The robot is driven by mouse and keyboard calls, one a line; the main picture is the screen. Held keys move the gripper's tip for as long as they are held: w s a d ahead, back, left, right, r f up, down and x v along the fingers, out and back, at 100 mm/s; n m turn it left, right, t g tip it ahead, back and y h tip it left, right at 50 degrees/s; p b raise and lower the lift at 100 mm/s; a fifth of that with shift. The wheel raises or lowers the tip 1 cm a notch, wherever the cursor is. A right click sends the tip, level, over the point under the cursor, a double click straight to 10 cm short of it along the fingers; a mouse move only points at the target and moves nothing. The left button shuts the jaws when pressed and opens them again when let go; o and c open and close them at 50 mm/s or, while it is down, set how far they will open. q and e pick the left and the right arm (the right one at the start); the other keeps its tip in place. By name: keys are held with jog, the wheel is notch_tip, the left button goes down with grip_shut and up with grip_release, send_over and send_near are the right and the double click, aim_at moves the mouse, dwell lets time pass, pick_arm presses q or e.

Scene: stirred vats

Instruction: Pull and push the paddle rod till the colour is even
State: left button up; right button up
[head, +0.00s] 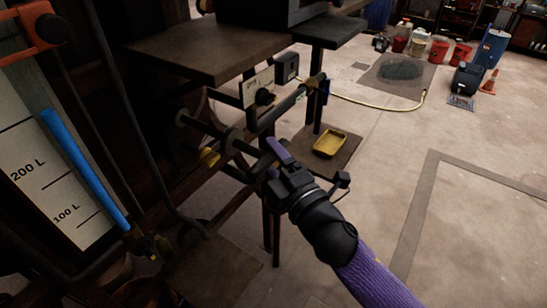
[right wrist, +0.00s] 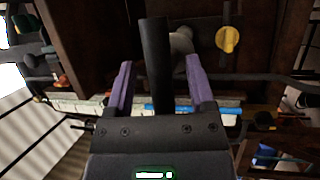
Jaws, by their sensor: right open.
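A dark rod (head: 207,128) with round collars runs from the dark frame toward my right gripper (head: 273,158) in the head view. I take it for the paddle rod. My right gripper, with purple fingers, is open at the near end of this rod. In the right wrist view the dark rod (right wrist: 155,55) stands between the two spread fingers, with gaps on both sides. I cannot tell how deep it sits between them. The paddle and the vat's contents are not visible. My left gripper is not in view.
A gauge panel (head: 45,170) marked 100 L and 200 L, with a blue tube (head: 85,165), stands at left. A brown tabletop (head: 200,45) is above the rod. A yellow tray (head: 330,143) lies on a low shelf. Open floor (head: 470,215) is at right.

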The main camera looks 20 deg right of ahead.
jog(key=b+v, duration=0.3)
jog(key=v, duration=0.7)
jog(key=shift+w, duration=0.1)
